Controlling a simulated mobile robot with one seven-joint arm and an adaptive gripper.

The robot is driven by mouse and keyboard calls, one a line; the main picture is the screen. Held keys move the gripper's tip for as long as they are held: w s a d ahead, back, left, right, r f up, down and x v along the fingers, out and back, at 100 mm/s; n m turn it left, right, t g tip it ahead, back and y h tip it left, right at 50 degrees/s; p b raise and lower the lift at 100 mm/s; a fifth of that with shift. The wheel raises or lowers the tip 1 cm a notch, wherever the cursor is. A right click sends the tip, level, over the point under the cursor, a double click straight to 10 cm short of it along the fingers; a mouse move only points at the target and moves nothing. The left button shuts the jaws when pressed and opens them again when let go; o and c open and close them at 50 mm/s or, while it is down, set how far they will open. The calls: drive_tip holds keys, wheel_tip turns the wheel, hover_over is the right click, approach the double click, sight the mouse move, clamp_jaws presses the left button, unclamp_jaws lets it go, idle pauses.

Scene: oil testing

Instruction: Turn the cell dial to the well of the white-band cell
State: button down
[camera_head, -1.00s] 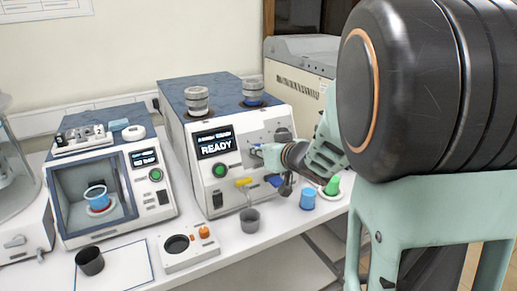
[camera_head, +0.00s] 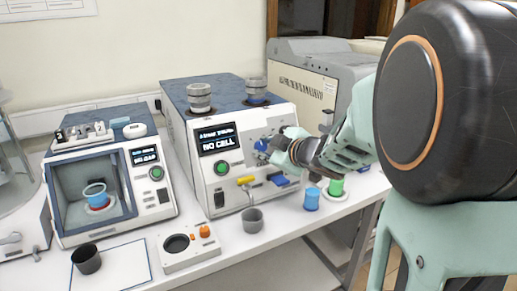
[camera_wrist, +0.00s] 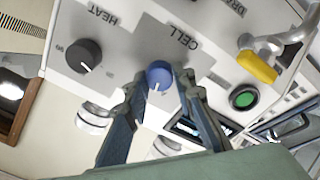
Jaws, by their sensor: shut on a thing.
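The blue cell dial (camera_wrist: 158,73) sits under the "CELL" label on the front panel in the wrist view. Its white pointer mark faces the bottom of that picture. My gripper (camera_wrist: 160,84) has a finger on either side of the dial and is shut on it. In the head view the dial (camera_head: 262,145) shows just left of my gripper (camera_head: 274,146). Two metal cells, a left one (camera_head: 199,97) and a right one (camera_head: 256,90), stand in the top of the tester. Their band colours are hard to make out. The tester display (camera_head: 217,140) reads "NO CELL".
The black heat dial (camera_wrist: 84,55) is beside the cell dial. A yellow-handled tap (camera_wrist: 257,66) and a green button (camera_wrist: 243,97) are on the same panel. A grey cup (camera_head: 252,220), a blue cup (camera_head: 312,199) and a green-topped item (camera_head: 336,187) stand below on the bench.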

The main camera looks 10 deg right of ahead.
drive_tip(key=n+b, duration=0.1)
drive_tip(key=n, duration=0.4)
drive_tip(key=shift+n, duration=0.4)
idle(0.3)
drive_tip(key=c, duration=1.6)
unclamp_jaws()
wheel_tip(320, 180, up, 10)
drive_tip(key=shift+r, duration=0.1)
